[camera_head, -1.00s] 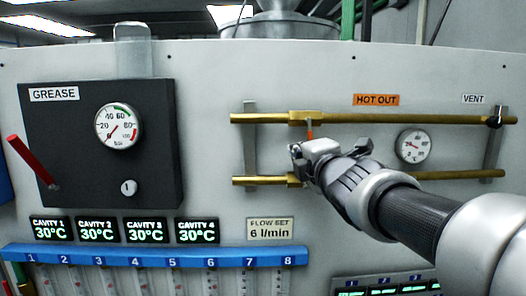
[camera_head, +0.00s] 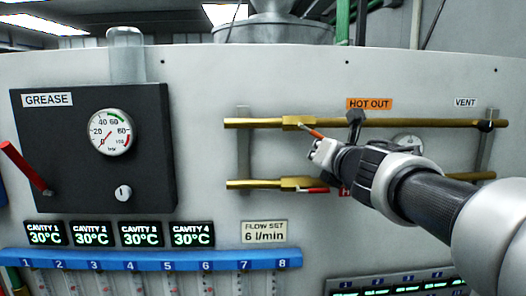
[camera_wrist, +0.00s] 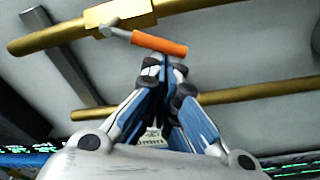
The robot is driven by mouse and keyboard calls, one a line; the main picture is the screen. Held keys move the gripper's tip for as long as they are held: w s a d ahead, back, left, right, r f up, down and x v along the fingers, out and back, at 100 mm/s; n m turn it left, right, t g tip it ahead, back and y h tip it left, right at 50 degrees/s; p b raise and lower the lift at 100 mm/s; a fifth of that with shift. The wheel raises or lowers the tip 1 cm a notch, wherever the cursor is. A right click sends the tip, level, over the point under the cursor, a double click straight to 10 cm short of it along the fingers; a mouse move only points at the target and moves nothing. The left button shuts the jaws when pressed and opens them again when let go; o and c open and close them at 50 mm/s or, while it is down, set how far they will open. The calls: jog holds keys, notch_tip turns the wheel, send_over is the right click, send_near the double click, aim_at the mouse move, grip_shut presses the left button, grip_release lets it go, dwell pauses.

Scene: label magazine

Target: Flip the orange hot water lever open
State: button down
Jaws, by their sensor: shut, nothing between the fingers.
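The orange lever (camera_head: 314,132) sits on the valve body of the upper brass pipe (camera_head: 400,122), left of the orange HOT OUT label (camera_head: 369,104). It slants down and to the right from its pivot. In the wrist view the lever's orange sleeve (camera_wrist: 160,44) lies just beyond the fingertips, on a grey metal arm from the brass valve. My gripper (camera_head: 321,149) is shut and empty, just below the lever's lower end in the head view. The wrist view shows my gripper's fingers (camera_wrist: 165,72) together. Whether they touch the sleeve is unclear.
A lower brass pipe (camera_head: 252,184) with a red lever (camera_head: 315,190) runs behind and below my gripper. A round gauge (camera_head: 408,142) is partly hidden by my arm. The grease panel (camera_head: 75,170) with its red handle is at left. The wall between panel and pipes is bare.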

jog(key=d+r+n, duration=0.1)
jog(key=n, duration=0.1)
jog(key=d+r+n+h+p, duration=0.1)
jog(key=shift+r+n, duration=0.2)
jog(key=shift+n, duration=0.2)
jog(key=shift+d+r+p, duration=0.1)
jog(key=shift+p, duration=0.2)
dwell(0.3)
notch_tip(320, 180, down, 4)
jog(key=b, duration=0.4)
jog(key=s+r+p, duration=0.1)
jog(key=s+p, duration=0.1)
jog(key=s, duration=0.7)
jog(key=shift+r, duration=0.2)
